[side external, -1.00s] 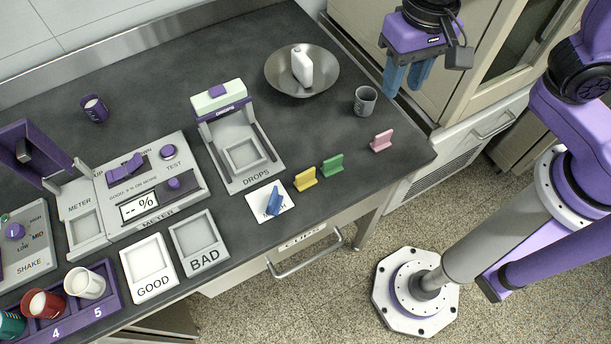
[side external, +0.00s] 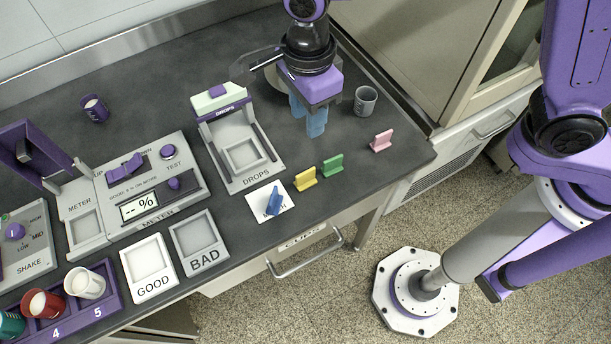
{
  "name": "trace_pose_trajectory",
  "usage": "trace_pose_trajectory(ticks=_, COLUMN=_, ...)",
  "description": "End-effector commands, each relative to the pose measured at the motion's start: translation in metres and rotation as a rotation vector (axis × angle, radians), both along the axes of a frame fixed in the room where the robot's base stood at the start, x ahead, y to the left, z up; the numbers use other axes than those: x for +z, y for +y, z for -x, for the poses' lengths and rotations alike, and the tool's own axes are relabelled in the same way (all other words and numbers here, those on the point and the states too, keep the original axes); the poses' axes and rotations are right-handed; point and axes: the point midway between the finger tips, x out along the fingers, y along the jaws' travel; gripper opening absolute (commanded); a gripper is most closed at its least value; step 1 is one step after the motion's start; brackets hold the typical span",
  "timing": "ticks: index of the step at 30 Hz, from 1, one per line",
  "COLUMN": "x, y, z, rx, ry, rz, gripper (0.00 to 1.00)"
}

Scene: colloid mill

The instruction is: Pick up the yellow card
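The yellow card (side external: 306,179) stands upright on the dark bench near its front edge, between the blue card and the green card. My gripper (side external: 308,130) points down with its blue fingers above the bench, behind the yellow card in the picture and apart from it. The fingers overlap from this angle, so I cannot tell how far apart they are. Nothing shows held between them.
The green card (side external: 333,165) is close to the right, then the pink card (side external: 382,141). The blue card (side external: 273,201) is on a white square. A grey cup (side external: 365,100) is right of my gripper; the DROPS station (side external: 262,178) is left. My arm mostly hides a metal bowl (side external: 250,62).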

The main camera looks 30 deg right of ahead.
Motion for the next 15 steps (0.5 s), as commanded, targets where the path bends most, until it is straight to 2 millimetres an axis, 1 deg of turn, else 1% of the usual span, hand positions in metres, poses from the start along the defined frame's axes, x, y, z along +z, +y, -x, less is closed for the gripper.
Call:
trace_pose_trajectory(ticks=2, x=-0.006, y=0.000, z=0.000, rx=-0.010, ry=0.002, rz=0.002, gripper=0.37)
trace_pose_trajectory(ticks=5, x=-0.020, y=0.000, z=0.001, rx=-0.010, ry=0.004, rz=0.004, gripper=0.37)
trace_pose_trajectory(ticks=15, x=-0.083, y=0.000, z=0.001, rx=-0.008, ry=0.004, rz=0.004, gripper=0.37)
